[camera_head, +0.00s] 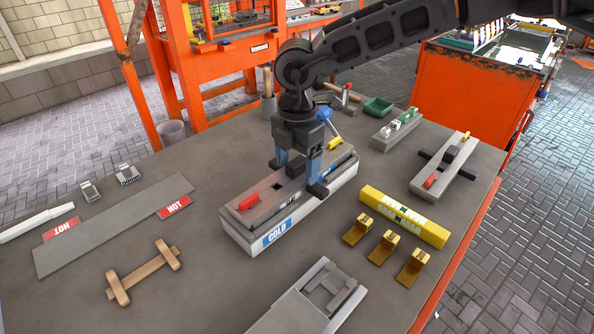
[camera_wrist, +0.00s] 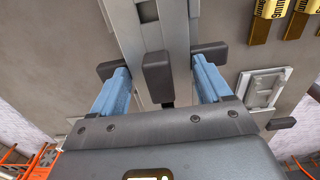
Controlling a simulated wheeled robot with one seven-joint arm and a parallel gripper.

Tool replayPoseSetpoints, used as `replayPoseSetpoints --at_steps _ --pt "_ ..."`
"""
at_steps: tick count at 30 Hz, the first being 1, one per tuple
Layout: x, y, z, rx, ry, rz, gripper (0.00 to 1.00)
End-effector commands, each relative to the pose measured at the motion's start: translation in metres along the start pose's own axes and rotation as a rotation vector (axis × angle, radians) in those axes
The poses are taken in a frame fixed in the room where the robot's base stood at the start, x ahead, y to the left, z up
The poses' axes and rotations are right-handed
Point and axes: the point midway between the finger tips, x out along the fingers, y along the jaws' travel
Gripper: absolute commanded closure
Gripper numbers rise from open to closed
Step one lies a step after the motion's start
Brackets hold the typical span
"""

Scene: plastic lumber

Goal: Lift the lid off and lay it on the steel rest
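A long pale grey mould box (camera_head: 323,200) with a blue COLD label stands at the middle of the bench. Its darker grey lid (camera_head: 263,202) lies on top, with a red piece at one end and a yellow piece at the far end. My gripper (camera_head: 298,178) is low over the lid's middle, pointing down. In the wrist view, its blue fingers with dark pads stand apart on either side of a dark block (camera_wrist: 157,77), with gaps visible. The block looks like the lid's handle. I cannot tell for certain which grey piece is the steel rest; a flat grey plate (camera_head: 115,225) lies at left between HOT labels.
A wooden rest (camera_head: 143,272) lies front left and a grey steel frame (camera_head: 312,302) at the front. A yellow bar (camera_head: 404,216) and brass brackets (camera_head: 387,247) are right of the box. Another long grey piece (camera_head: 430,185) with a dark crossbar lies further right.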

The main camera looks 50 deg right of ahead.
Motion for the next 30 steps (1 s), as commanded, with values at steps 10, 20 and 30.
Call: replayPoseSetpoints --at_steps 10,20,30 --pt "-0.0003 0.0001 -0.0001 0.0 0.0 0.0 0.56" --pt "-0.001 0.0004 0.0 0.0 0.0 0.001 0.81" --pt "-0.0085 0.0009 0.0005 -0.001 -0.002 0.003 0.81"
